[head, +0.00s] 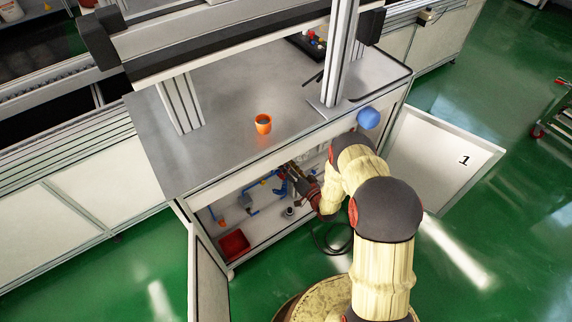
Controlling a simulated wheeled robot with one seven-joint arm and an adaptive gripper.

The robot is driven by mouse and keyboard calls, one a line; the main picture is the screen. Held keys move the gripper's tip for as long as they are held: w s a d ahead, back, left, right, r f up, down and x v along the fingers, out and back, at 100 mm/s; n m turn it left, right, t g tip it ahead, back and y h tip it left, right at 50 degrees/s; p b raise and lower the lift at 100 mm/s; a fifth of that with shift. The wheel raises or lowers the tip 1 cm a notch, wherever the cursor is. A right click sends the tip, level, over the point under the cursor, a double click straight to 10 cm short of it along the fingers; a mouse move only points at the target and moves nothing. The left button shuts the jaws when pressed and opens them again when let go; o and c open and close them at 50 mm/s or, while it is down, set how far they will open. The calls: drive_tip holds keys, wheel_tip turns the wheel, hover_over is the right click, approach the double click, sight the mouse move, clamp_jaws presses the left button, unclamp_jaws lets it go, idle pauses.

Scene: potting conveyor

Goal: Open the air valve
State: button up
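The cabinet (262,236) under the grey worktop stands open. Inside it, blue pipework (252,211) runs along the back, with blue parts beside my gripper (284,182). I cannot make out which of these parts is the air valve or how its handle is turned. My gripper reaches into the upper middle of the cabinet, close to the blue parts. Whether it touches them is unclear. Its fingers are small and dark here, so their opening cannot be told. My arm hides the right part of the cabinet.
The right door (440,160), marked 1, and the left door (208,275) are swung open. A red bin (234,244) sits on the cabinet floor. An orange pot (263,124) stands on the worktop (215,150). A blue round object (368,117) is at the worktop's front edge.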

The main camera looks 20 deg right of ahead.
drive_tip(key=shift+w+d+r+m, duration=0.1)
drive_tip(key=shift+d+m, duration=0.25)
drive_tip(key=shift+m, duration=1.3)
drive_tip(key=shift+w+d+f+m, duration=0.1)
drive_tip(key=shift+d+m, duration=0.2)
drive_tip(key=shift+m, duration=1.3)
drive_tip(key=shift+w+d+r+m, duration=0.1)
drive_tip(key=shift+d+m, duration=0.25)
drive_tip(key=shift+m, duration=1.3)
drive_tip(key=o, duration=1.2)
drive_tip(key=shift+c, duration=0.2)
drive_tip(key=v, duration=1.2)
